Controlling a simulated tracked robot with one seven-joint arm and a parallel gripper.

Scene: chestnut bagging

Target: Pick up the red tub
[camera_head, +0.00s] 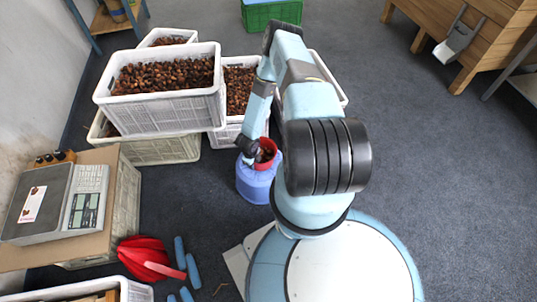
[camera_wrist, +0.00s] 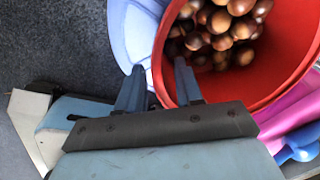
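The red tub (camera_head: 268,146) sits at the top of a blue-lavender container (camera_head: 255,185) on the floor, just left of my base. In the wrist view the red tub (camera_wrist: 245,88) is cut by the frame's edge and holds several brown chestnuts. My gripper (camera_wrist: 159,64) is open at the tub's near left rim. Its left finger lies outside the wall over the blue-lavender container (camera_wrist: 130,30), its right finger over the tub's inside. The rim shows between them; contact cannot be told. In the head view my arm partly hides the tub.
White crates of chestnuts (camera_head: 155,103) stand behind and left of the tub. A scale (camera_head: 55,205) rests on a cardboard-topped crate at left. A red object (camera_head: 145,255) and blue rolls (camera_head: 185,262) lie on the floor. Open carpet (camera_head: 445,160) is at right.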

